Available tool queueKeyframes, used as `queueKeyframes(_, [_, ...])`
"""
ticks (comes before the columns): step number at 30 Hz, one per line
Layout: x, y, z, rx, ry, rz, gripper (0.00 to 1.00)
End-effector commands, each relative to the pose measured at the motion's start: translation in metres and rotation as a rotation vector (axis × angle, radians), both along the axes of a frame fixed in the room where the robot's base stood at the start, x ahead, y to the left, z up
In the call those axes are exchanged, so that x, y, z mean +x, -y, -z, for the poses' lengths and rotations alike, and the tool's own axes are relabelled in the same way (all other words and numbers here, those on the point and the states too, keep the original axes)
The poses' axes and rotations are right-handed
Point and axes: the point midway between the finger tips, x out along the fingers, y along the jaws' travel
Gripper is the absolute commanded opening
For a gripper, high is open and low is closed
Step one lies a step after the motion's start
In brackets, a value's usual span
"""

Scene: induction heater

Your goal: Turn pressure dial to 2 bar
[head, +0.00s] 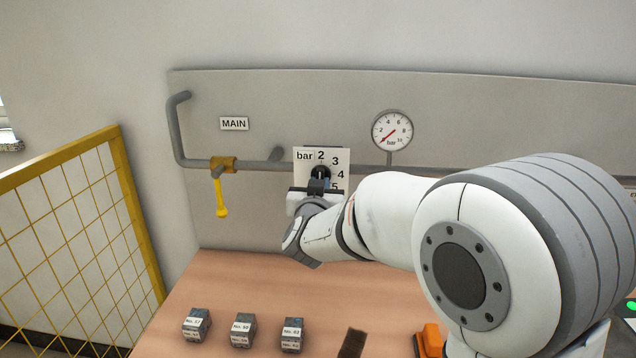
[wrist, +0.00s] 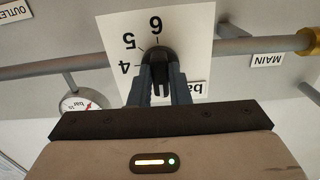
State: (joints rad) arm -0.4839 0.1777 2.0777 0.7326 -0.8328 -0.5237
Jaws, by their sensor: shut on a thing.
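The pressure dial is a dark round knob (head: 320,172) on a white plate (head: 301,166) marked "bar". In the wrist view the picture is upside down, and the knob (wrist: 159,56) sits below the figures 4, 5 and 6 on the plate (wrist: 195,40). My gripper (head: 318,184) is at the plate, and its two dark fingers (wrist: 162,72) are shut on the knob from both sides. The fingers cover part of the knob, so I cannot tell which figure it points to.
A round gauge (head: 392,131) sits right of the dial, its red needle pointing lower left. A yellow valve lever (head: 221,198) hangs on the MAIN pipe at left. Labelled grey blocks (head: 242,331) and an orange object (head: 430,341) are on the table (head: 225,281). A yellow fence (head: 75,220) stands left.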

Motion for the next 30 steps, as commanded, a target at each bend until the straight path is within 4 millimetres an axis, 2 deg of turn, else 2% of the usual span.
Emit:
queueKeyframes(17, [-0.0002, 0.0003, 0.0027, -0.039, -0.006, 0.0, 0.0])
queueKeyframes(18, [-0.0002, 0.0003, 0.0027, -0.039, -0.006, 0.0, 0.17])
queueKeyframes(26, [0.0, 0.0006, 0.0014, -0.037, -0.003, 0.0, 0.38])
queueKeyframes(30, [0.0, 0.0006, 0.0009, -0.037, -0.003, 0.0, 0.38])
